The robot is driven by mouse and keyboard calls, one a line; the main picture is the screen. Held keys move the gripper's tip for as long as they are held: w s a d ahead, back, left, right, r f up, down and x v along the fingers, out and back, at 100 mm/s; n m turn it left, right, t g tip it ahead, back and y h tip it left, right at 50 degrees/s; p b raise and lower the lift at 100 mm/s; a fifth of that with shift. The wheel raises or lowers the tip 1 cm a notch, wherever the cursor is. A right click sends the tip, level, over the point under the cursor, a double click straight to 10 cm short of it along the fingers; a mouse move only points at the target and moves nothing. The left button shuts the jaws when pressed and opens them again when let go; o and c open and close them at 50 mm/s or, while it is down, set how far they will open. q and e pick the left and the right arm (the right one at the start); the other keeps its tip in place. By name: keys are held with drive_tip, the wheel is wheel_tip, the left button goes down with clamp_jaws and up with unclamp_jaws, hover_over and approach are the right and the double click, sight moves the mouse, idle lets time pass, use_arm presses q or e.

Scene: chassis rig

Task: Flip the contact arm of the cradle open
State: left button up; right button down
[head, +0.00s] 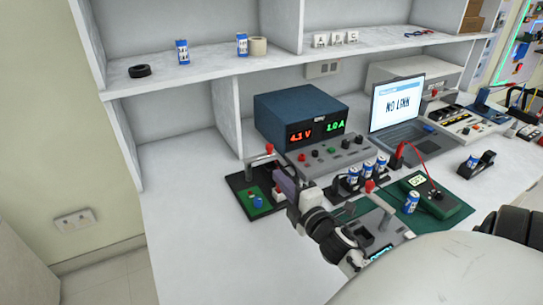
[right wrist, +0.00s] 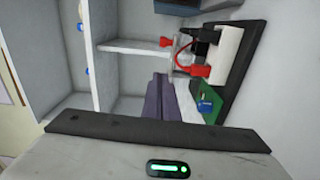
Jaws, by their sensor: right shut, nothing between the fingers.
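The cradle is a black base (head: 236,181) with a pale grey arm (head: 258,160) topped by a red knob (head: 269,148). A green board (head: 256,208) with blue parts lies at its front. In the right wrist view the red knob (right wrist: 166,42) shows beyond the fingertips, near a red block (right wrist: 200,70), a red wire and the black base (right wrist: 243,75). My right gripper (head: 283,178) is shut and empty, just right of the cradle; its purple-grey fingers (right wrist: 158,98) point toward the arm. Contact with the arm cannot be told. My left gripper is out of view.
A blue power supply (head: 300,115) and a grey control box (head: 330,155) stand behind. A rack of cells (head: 362,175), a red-knobbed grey device (head: 378,232) and a meter (head: 433,197) lie to the right. The white bench (head: 190,215) is clear to the left.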

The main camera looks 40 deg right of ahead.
approach(267, 149)
drive_tip(key=w+a, duration=0.2)
drive_tip(key=w, duration=0.2)
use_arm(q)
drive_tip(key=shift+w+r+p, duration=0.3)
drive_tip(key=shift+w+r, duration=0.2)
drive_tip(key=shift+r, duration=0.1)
use_arm(e)
drive_tip(key=d, duration=0.1)
drive_tip(key=w+d, duration=0.1)
drive_tip(key=d, duration=0.1)
drive_tip(key=shift+w+d, duration=0.15)
drive_tip(key=shift+w, duration=0.2)
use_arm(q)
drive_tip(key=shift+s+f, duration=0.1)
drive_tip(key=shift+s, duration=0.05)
use_arm(e)
drive_tip(key=shift+w+d, duration=0.3)
drive_tip(key=shift+d, duration=0.15)
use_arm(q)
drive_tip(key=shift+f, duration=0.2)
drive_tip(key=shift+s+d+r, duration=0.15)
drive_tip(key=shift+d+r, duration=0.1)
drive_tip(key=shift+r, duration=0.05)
use_arm(e)
drive_tip(key=a+v, duration=0.1)
drive_tip(key=v, duration=1.2)
drive_tip(key=shift+w+a, duration=0.2)
drive_tip(key=shift+a, duration=0.05)
